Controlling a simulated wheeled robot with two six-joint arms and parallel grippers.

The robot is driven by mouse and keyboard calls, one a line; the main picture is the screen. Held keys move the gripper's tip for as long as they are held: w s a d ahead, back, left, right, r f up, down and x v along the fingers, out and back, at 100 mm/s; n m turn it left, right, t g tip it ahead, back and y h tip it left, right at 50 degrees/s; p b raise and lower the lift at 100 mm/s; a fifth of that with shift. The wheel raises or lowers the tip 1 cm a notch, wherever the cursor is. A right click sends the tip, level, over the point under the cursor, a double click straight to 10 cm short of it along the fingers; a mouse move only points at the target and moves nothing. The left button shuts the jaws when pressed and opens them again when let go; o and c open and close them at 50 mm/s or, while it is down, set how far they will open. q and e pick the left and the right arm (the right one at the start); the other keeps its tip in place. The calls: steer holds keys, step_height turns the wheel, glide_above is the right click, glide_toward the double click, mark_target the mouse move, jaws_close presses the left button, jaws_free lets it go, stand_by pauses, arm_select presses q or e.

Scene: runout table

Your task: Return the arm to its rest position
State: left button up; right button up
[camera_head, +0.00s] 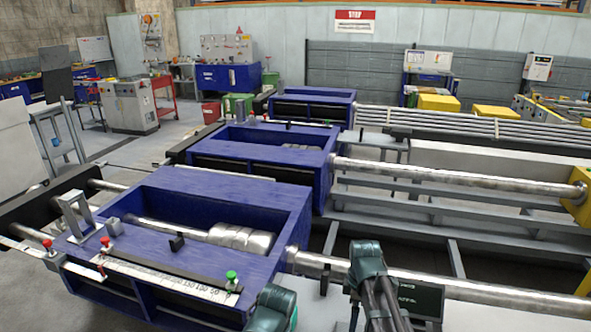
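Two dark teal arm parts of mine show at the bottom edge, one left of centre and one right of centre with black cables hanging from it. I see no gripper fingers on either part, so neither gripper is in view. The runout table's blue frame (190,187) fills the lower left and middle. A ruler scale (180,285) runs along its front edge, with a green knob (231,276) at its right end and a red knob (105,242) near its left end. A metal shaft (235,238) lies inside the frame.
A long metal bar (480,292) passes behind my right-of-centre arm part. More blue frames and bars (440,172) stand behind. A yellow block (580,200) sits at the right edge. A grey cabinet (128,105) stands back left. Grey floor is open at left.

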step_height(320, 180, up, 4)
steer(key=p, duration=0.3)
arm_select(q)
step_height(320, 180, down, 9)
steer(key=b, duration=1.3)
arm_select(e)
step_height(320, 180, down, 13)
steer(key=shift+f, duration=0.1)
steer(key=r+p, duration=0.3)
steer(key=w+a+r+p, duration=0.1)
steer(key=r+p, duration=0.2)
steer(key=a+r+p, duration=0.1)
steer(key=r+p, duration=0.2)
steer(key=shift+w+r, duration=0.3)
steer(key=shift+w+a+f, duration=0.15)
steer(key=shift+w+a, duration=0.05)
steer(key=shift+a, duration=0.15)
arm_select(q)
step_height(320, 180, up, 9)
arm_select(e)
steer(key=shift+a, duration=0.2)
